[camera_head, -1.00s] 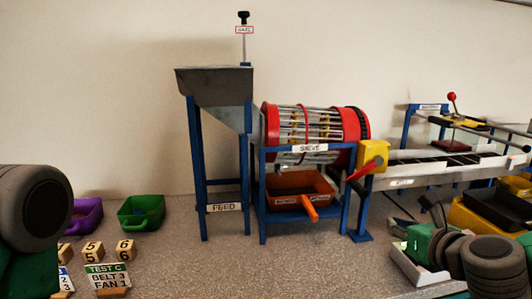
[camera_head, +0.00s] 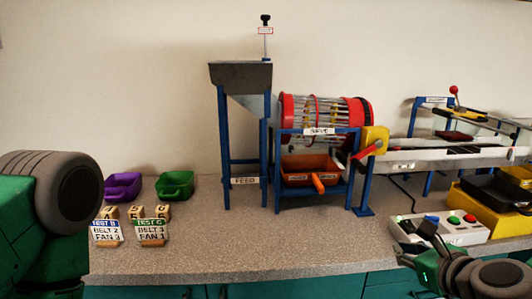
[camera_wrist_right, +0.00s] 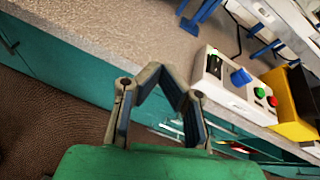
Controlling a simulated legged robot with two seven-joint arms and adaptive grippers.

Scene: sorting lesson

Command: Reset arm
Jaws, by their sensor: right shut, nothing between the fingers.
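My right gripper (camera_head: 428,238) is at the lower right of the head view, in front of the control box (camera_head: 470,232). In the right wrist view the gripper (camera_wrist_right: 160,72) is shut and empty, its fingers meeting over the counter's front edge, to the left of the control box (camera_wrist_right: 212,88). My left arm shows as a green and grey link at the left edge of the head view; its gripper is out of the picture.
The counter (camera_head: 300,235) has free room in the middle. The sieve machine (camera_head: 325,125) with an orange tray (camera_head: 310,165) stands at the back. Purple (camera_head: 122,187) and green bins (camera_head: 175,185), number blocks and test cards are at left; a yellow bin (camera_head: 490,215) is at right.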

